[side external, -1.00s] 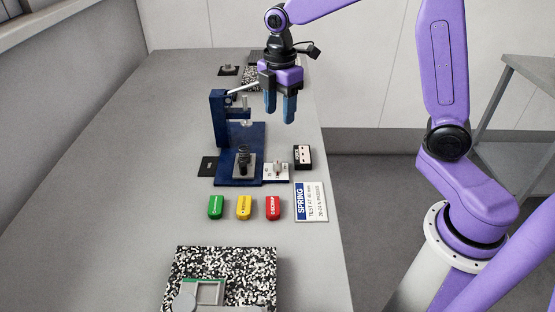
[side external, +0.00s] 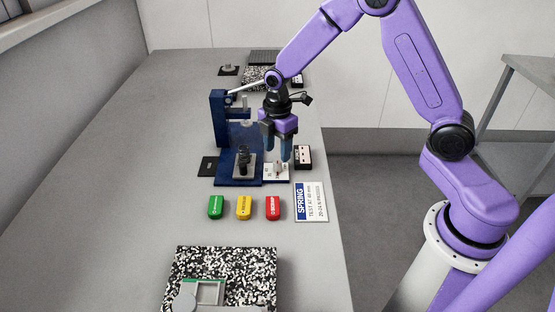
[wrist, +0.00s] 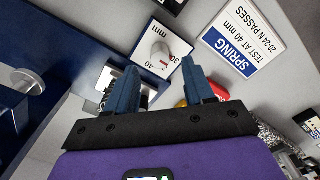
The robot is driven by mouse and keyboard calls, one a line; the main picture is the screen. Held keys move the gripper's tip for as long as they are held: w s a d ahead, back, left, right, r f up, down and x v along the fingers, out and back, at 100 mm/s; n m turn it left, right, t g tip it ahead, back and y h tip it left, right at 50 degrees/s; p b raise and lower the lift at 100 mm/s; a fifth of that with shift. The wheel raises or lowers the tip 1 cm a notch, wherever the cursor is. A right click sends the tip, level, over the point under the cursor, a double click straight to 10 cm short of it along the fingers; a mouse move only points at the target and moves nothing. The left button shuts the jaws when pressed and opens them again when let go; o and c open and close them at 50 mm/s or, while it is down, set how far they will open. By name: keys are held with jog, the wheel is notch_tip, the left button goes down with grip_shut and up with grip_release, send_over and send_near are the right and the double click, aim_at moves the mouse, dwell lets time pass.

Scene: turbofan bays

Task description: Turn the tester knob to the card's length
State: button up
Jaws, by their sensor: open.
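The tester is a dark blue press (side external: 218,120) with a dark spring (side external: 242,160) standing on its base. My gripper (side external: 277,155) is open, pointing down just above the knob, which lies ahead of the fingertips in the wrist view (wrist: 160,72).
Green (side external: 216,207), yellow (side external: 244,207) and red (side external: 273,207) blocks lie in a row in front of the tester. A small black box (side external: 303,157) stands right of the dial. A speckled board (side external: 250,262) lies near the front. The left of the table is clear.

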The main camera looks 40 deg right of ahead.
aim_at(277, 161)
jog(key=shift+f, duration=2.25)
grip_shut()
